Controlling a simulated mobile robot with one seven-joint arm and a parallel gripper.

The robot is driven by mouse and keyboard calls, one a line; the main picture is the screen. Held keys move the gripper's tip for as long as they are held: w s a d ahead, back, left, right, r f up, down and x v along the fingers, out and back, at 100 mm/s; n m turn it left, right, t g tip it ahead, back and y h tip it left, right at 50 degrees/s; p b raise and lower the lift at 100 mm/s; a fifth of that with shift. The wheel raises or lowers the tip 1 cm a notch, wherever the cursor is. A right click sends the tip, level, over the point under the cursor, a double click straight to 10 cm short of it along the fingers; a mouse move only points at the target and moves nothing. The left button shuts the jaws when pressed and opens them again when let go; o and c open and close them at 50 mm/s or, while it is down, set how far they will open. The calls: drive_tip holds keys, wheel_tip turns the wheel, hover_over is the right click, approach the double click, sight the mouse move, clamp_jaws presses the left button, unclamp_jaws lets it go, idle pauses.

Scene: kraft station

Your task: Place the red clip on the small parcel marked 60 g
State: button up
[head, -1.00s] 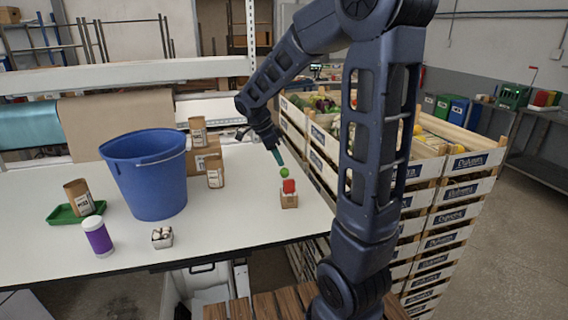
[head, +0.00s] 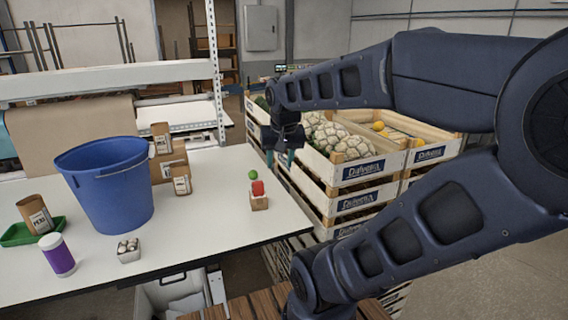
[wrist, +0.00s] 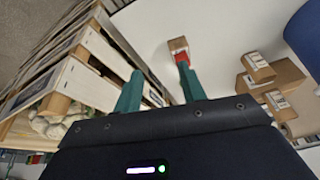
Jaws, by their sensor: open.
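A red clip (head: 257,188) sits on top of a small brown parcel (head: 259,203) near the right end of the white table. A small green ball (head: 253,174) shows just above and behind the clip. The parcel's marking cannot be read. My gripper (head: 281,158) is open and empty, right of and beyond the clip, by the table's right edge. In the wrist view, its two green fingers (wrist: 159,72) are spread apart. The red clip (wrist: 181,57) and the parcel (wrist: 177,44) show past the right fingertip, with the clip partly hidden by it.
Stacked crates (head: 345,185) of vegetables stand close to the table's right edge. A blue bucket (head: 108,190), brown parcels (head: 181,181), a green tray (head: 18,235), a purple-and-white container (head: 57,257) and a small punnet (head: 129,255) occupy the left. The table front is clear around the small parcel.

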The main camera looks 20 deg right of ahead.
drive_tip(key=shift+s+d+n+t, duration=0.1)
drive_tip(key=shift+s+n+t, duration=0.3)
drive_tip(key=shift+s+n, duration=0.9)
